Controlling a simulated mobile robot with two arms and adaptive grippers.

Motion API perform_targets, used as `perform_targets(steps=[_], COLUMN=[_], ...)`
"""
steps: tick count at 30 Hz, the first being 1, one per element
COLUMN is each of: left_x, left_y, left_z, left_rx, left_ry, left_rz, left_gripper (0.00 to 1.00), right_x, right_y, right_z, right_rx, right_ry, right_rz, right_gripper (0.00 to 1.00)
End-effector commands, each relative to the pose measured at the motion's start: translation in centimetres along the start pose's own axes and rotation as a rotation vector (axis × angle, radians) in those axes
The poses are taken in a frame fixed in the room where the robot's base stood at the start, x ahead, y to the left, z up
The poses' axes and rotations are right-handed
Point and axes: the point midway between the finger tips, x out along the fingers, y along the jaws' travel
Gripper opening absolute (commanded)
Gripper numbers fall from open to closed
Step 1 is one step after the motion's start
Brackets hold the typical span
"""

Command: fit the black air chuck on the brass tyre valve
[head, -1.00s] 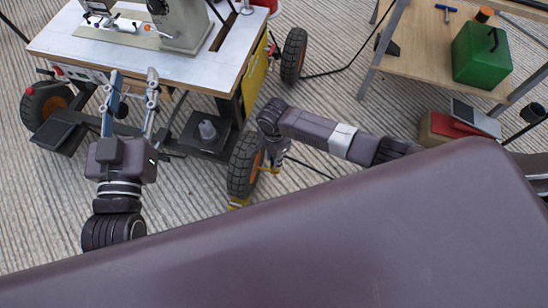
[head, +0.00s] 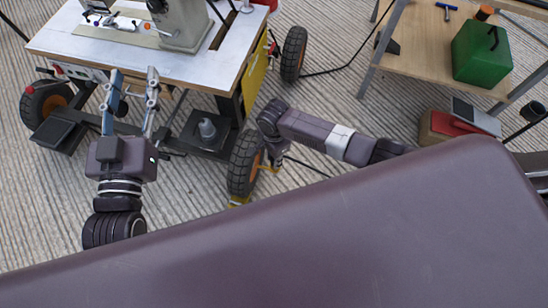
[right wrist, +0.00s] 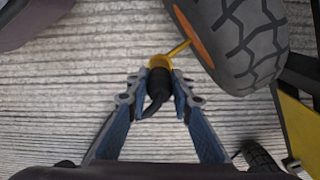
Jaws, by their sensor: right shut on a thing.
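The black air chuck (right wrist: 159,86) is between the blue-padded fingers of my right gripper (right wrist: 158,92) in the right wrist view. A dark hose curves from its lower left. The brass tyre valve (right wrist: 179,49) slants from the orange rim of a black tyre (right wrist: 240,40) down to a yellow collar at the chuck's top. They look in line and touching; I cannot tell how far they are fitted. In the head view my right gripper (head: 272,157) is low beside the tyre (head: 243,165), the chuck hardly visible. My left gripper (head: 133,75) is open and empty, fingers pointing up the picture.
A wheeled sewing-machine table (head: 190,72) stands at the upper left. A wooden workbench (head: 425,50) with a green box (head: 481,54) stands at the upper right. A dark cable crosses the ribbed floor (head: 330,110). My dark body fills the bottom.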

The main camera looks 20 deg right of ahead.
Motion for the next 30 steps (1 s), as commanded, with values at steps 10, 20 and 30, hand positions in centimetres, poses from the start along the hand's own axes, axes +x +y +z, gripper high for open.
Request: perform_targets(steps=[10, 20, 30], left_x=[0.0, -0.2, -0.1], left_y=[0.0, -0.1, -0.1], left_z=[0.4, 0.5, 0.4], left_rx=[0.0, 0.002, 0.001], left_ry=[-0.019, -0.023, -0.019], left_rz=[0.0, 0.0, -0.001], left_gripper=[0.4, 0.4, 0.4], right_x=[0.4, 0.3, -3.6], right_y=[-0.1, 0.0, -0.1], right_z=[0.0, 0.0, 0.0], right_rx=[0.0, 0.0, -0.001], right_ry=[-0.001, 0.0, -0.001], right_rz=[-0.001, 0.0, -0.004], right_gripper=[0.37, 0.41, 0.41])
